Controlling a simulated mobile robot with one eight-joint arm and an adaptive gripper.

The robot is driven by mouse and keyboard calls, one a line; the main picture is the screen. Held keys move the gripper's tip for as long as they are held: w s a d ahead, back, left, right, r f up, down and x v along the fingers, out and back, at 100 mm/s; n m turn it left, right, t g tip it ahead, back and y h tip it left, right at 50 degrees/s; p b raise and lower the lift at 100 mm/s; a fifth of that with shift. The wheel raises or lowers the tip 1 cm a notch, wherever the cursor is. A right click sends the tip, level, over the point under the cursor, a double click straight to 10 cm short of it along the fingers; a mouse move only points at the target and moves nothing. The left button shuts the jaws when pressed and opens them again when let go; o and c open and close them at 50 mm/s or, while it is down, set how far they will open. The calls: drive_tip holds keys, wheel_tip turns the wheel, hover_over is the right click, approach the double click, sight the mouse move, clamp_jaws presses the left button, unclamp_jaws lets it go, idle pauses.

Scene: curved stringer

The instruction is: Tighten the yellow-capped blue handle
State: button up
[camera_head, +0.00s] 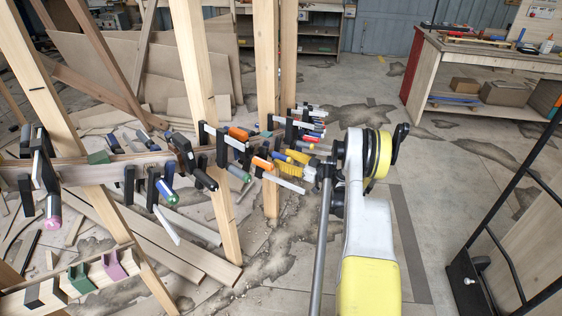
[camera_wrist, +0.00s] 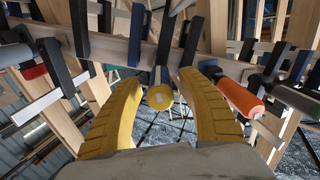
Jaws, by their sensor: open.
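In the wrist view, a round yellow cap (camera_wrist: 160,97) faces me end-on, centred between my fingers. The handle behind it is mostly hidden by the cap, with a little dark blue showing above. My gripper (camera_wrist: 160,80) is open, with one curved yellow finger on each side of the cap and a visible gap on both sides. In the head view, my gripper (camera_head: 284,169) is among the clamps at the right end of the stringer. Which handle is the yellow-capped one is hard to tell there.
An orange handle (camera_wrist: 240,98) is close to the right of my right finger, and a dark clamp bar (camera_wrist: 62,68) stands left. The curved wooden stringer (camera_head: 75,172) carries several other clamps. Wooden posts (camera_head: 266,70) rise close by. Floor at right is open before a workbench (camera_head: 480,55).

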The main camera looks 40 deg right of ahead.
drive_tip(key=shift+w+a, duration=0.15)
drive_tip(key=shift+w, duration=0.25)
clamp_jaws()
